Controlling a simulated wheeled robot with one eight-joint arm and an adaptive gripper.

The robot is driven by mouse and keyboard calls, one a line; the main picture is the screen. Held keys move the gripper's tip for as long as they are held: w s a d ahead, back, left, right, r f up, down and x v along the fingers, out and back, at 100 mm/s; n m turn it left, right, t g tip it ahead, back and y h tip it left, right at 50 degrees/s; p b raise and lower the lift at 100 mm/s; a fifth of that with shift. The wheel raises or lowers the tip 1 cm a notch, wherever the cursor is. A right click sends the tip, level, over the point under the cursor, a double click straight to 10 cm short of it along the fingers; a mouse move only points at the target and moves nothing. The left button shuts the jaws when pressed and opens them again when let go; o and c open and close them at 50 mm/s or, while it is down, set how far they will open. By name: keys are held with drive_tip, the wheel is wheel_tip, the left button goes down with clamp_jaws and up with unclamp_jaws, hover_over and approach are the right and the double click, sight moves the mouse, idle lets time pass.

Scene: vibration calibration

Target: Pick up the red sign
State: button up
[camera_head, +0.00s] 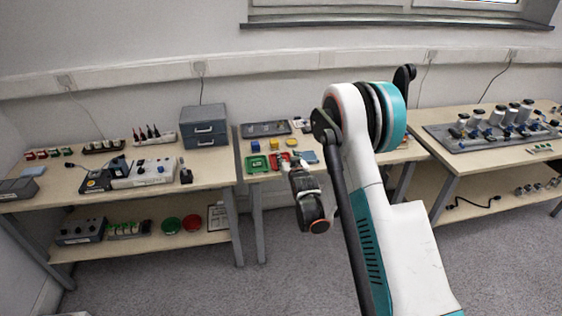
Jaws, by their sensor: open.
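I cannot tell for sure which thing is the red sign. A flat red disc (171,226) lies on the lower shelf of the left bench, beside a green disc (192,222). A small red tray (274,161) lies on the middle bench, beside a green tray (257,164). My gripper (285,161) is at the front of the middle bench, close to the red tray and partly in front of it. It is small in view, its jaws are apart, and I see nothing held. Whether it touches the tray is unclear.
The left bench (60,186) carries instruments and a grey drawer box (204,126). Yellow and blue blocks and a dark tray (266,129) are behind my gripper. The right bench (470,158) holds a plate with several cylinders. The floor in front (200,285) is clear.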

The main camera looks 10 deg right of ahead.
wheel_tip(320, 180, down, 6)
drive_tip(key=shift+t, duration=0.5)
drive_tip(key=w, duration=0.3)
drive_tip(key=w+f+b, duration=0.1)
drive_tip(key=w, duration=0.2)
drive_tip(key=w+f+b, duration=0.1)
drive_tip(key=w, duration=0.1)
drive_tip(key=shift+w+f, duration=0.1)
drive_tip(key=shift+w, duration=0.3)
drive_tip(key=w+b, duration=0.1)
drive_tip(key=w, duration=0.1)
drive_tip(key=w+f+b, duration=0.1)
drive_tip(key=w+b, duration=0.1)
drive_tip(key=shift+d+f, duration=0.1)
drive_tip(key=shift+w, duration=0.45)
drive_tip(key=c, duration=0.5)
